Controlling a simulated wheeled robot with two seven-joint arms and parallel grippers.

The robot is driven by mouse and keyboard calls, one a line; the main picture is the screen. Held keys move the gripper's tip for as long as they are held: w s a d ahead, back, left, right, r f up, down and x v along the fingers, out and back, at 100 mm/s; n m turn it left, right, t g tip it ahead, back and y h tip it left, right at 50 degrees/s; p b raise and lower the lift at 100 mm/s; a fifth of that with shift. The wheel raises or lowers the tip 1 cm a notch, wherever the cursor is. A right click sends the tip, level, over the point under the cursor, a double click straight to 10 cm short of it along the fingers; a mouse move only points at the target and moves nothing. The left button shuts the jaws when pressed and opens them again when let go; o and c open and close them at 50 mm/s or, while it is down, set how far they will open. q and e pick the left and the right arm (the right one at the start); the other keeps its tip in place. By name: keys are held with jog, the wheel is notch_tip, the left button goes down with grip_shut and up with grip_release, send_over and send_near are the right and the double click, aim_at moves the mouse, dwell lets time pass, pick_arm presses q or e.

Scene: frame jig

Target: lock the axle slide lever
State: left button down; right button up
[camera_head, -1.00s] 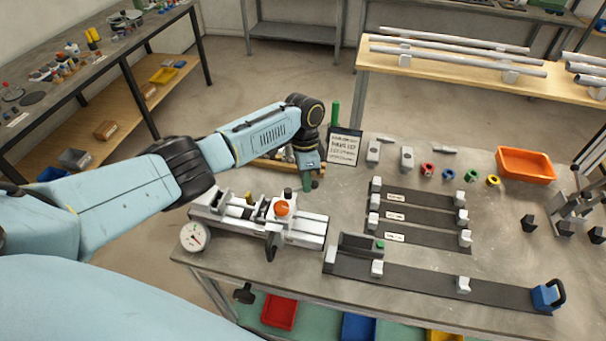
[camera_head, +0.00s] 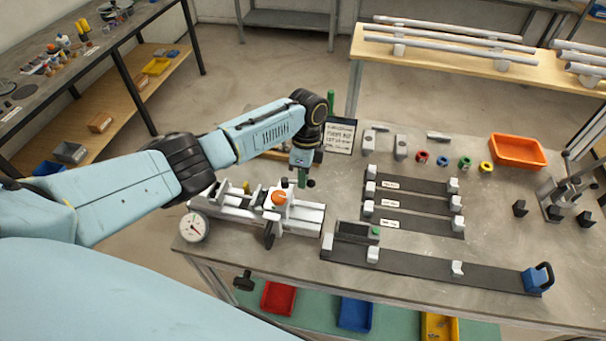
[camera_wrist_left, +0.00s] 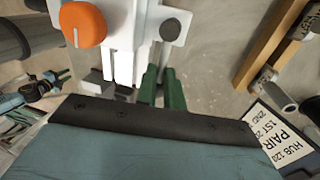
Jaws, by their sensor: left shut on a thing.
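The jig, a white and grey slide fixture (camera_head: 235,215), stands at the table's near left with an orange knob (camera_head: 278,198) and a black handle (camera_head: 269,236). The orange knob (camera_wrist_left: 83,24) and a dark round knob (camera_wrist_left: 170,28) also show in the left wrist view. My left gripper (camera_head: 302,182) reaches down at the jig's far right side, its green fingers (camera_wrist_left: 160,85) close together. It is shut on what seems to be the axle slide lever. A small dark ball (camera_head: 311,183) shows beside the fingers. The gripped part is mostly hidden. My right gripper is out of view.
A round gauge (camera_head: 193,227) sits at the jig's left end. An instruction card (camera_head: 340,136) stands behind the gripper. Dark strips with white blocks (camera_head: 410,266) lie to the right, with coloured rings (camera_head: 464,162) and an orange tray (camera_head: 517,151) beyond.

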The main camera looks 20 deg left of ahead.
pick_arm(q)
jog(key=shift+w+d+r, duration=0.2)
jog(key=shift+d+r, duration=0.05)
jog(key=c, duration=1.6)
grip_release()
jog(key=shift+o, duration=0.4)
jog(key=shift+s+f, duration=0.1)
jog(key=shift+s, duration=0.05)
jog(key=shift+a, duration=0.1)
notch_tip(320, 180, up, 13)
jog(key=w, duration=0.2)
jog(key=shift+w+a+b, duration=0.15)
jog(key=shift+w+b, duration=0.1)
jog(key=shift+b, duration=0.2)
